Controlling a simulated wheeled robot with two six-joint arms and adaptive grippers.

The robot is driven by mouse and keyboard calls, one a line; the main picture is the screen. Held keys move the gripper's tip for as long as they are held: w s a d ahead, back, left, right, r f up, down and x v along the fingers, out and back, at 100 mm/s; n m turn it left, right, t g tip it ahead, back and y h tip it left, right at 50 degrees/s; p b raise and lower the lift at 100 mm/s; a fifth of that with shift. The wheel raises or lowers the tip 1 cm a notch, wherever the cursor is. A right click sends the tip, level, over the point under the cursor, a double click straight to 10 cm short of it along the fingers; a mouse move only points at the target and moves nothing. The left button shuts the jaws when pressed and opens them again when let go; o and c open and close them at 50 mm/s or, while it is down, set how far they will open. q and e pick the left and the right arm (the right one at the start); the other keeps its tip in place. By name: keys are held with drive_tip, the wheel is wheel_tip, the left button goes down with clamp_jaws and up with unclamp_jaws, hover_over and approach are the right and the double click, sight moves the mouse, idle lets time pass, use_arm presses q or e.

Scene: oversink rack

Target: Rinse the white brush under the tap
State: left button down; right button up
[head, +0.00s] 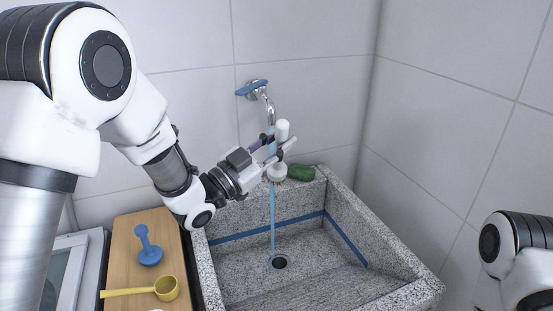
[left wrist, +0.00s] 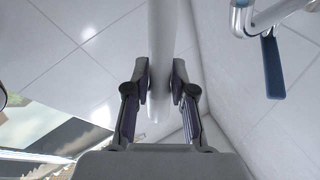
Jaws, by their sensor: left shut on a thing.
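The white brush (head: 282,131) is upright over the sink, its handle up and its round head (head: 277,172) down. My left gripper (head: 274,151) is shut around its handle. The left wrist view shows the handle (left wrist: 163,40) between the two fingers (left wrist: 160,88). The tap (head: 268,96) is on the back wall, and a bluish stream of water (head: 272,215) falls from its spout to the drain. The stream passes at the brush head in the head view; I cannot tell whether it touches the bristles. My right arm shows at the lower right, its gripper out of view.
The speckled stone sink (head: 221,254) has a blue stripe inside and a drain (head: 278,262). A green object (head: 301,173) lies on its back rim. A wooden board (head: 127,243) at left holds a blue plunger-like tool (head: 150,254) and a yellow scoop (head: 166,288).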

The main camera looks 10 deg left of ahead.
use_arm(q)
drive_tip(key=s, duration=0.1)
drive_tip(key=s+d, duration=0.1)
drive_tip(key=s, duration=0.1)
drive_tip(key=s+b, duration=0.1)
drive_tip(key=s, duration=0.1)
drive_tip(key=shift+d, duration=0.35)
idle(1.0)
drive_tip(key=s+d+r+p, duration=0.1)
drive_tip(key=s+r, duration=0.3)
drive_tip(key=shift+s+d+p, duration=0.3)
drive_tip(key=shift+s+p, duration=0.05)
drive_tip(key=shift+p, duration=0.05)
idle(0.4)
